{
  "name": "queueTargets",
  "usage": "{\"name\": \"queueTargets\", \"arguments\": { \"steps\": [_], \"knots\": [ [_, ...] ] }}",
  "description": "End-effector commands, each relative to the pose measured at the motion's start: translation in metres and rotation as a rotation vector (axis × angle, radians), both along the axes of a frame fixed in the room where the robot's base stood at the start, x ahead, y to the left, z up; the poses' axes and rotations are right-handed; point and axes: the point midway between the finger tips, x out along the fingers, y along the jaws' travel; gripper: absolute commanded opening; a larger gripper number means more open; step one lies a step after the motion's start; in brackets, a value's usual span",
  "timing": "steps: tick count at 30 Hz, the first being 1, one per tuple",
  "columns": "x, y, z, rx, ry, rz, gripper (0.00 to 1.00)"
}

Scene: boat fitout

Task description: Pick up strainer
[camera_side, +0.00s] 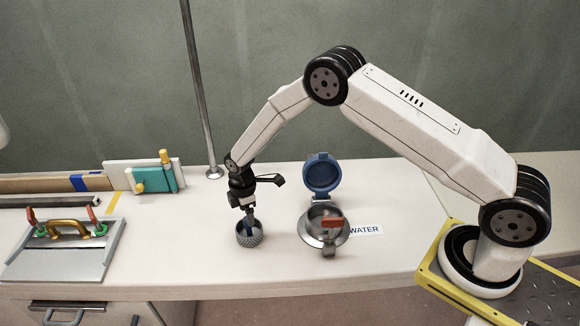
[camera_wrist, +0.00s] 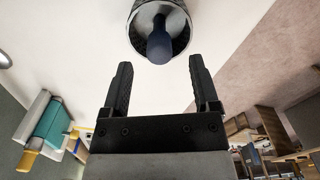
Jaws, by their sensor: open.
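The strainer (camera_side: 249,236) is a small grey mesh cup with a dark blue upright handle, standing on the white counter. In the wrist view the strainer (camera_wrist: 137,32) sits at the top centre, with its blue handle (camera_wrist: 160,43) pointing towards my gripper. My gripper (camera_side: 247,205) is above the strainer in the side view, close to the top of the handle. In the wrist view my gripper (camera_wrist: 157,85) is open, its two black fingers apart with nothing between them. The handle lies beyond the fingertips, roughly in line with the gap.
To the right stands a metal fitting (camera_side: 314,241) with a raised blue lid (camera_side: 321,174) and a red handle, beside a WATER label (camera_side: 366,230). A metal pole (camera_side: 201,100) rises behind. A grey hatch panel (camera_side: 60,262) and a teal block (camera_side: 157,180) are at left.

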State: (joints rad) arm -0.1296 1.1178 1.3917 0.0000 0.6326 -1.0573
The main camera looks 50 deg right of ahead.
Motion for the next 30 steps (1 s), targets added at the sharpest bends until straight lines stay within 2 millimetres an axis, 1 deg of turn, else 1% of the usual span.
{"name": "queueTargets", "arguments": {
  "steps": [1,4,10,27,28,29,30],
  "knots": [
    [0.000,0.000,-0.007,-0.001,0.001,0.000,0.78],
    [0.000,-0.001,-0.018,-0.001,0.001,0.000,0.78],
    [0.000,-0.001,-0.033,-0.001,-0.002,0.000,0.78],
    [0.001,-0.001,-0.035,-0.001,-0.003,0.000,0.78],
    [0.001,-0.001,-0.035,-0.001,-0.003,0.000,0.72],
    [0.001,-0.001,-0.035,-0.001,-0.003,0.000,0.62],
    [0.001,-0.001,-0.035,-0.001,-0.003,0.000,0.49]
  ]
}}
